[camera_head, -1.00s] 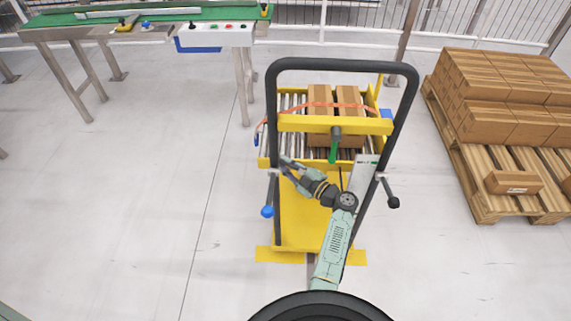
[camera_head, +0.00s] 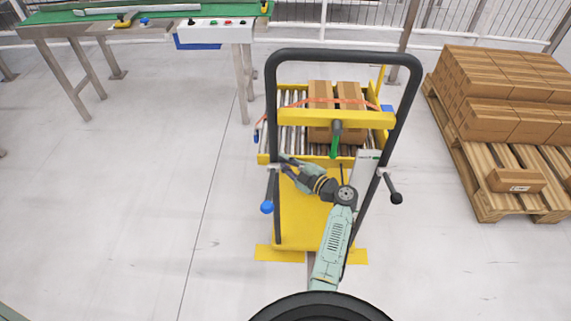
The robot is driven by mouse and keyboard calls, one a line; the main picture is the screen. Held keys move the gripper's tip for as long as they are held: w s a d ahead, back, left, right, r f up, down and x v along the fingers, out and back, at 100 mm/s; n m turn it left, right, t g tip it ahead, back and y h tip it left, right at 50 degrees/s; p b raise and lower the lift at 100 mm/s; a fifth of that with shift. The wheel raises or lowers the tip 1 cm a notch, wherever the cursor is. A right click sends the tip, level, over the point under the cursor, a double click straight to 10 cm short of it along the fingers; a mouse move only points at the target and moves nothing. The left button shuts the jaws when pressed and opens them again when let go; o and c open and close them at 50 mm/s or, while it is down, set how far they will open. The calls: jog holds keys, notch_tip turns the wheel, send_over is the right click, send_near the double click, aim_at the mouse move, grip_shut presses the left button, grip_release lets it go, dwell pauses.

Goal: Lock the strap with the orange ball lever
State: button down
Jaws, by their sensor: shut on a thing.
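A thin orange strap (camera_head: 318,100) runs across two cardboard boxes (camera_head: 320,130) on the roller top of a yellow cart. No orange ball is clearly visible. A lever with a blue ball (camera_head: 267,207) hangs at the cart's left post, and a lever with a black knob (camera_head: 396,198) sits at its right post. A green handle (camera_head: 334,146) hangs below the yellow crossbar. My gripper (camera_head: 284,163) is at the left post, just above the blue-ball lever, shut on a small part there. The jaws hide that part, so I cannot tell which it is.
The cart's black frame (camera_head: 345,54) arches over the boxes, with my arm in front of its yellow panel. A wooden pallet (camera_head: 482,198) with stacked boxes stands at right. A green conveyor (camera_head: 70,18) with a button panel is at back left. Floor at left is clear.

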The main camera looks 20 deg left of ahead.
jog(key=shift+a, duration=0.1)
jog(key=c, duration=1.6)
grip_release()
jog(key=shift+c, duration=0.2)
jog(key=v, duration=1.2)
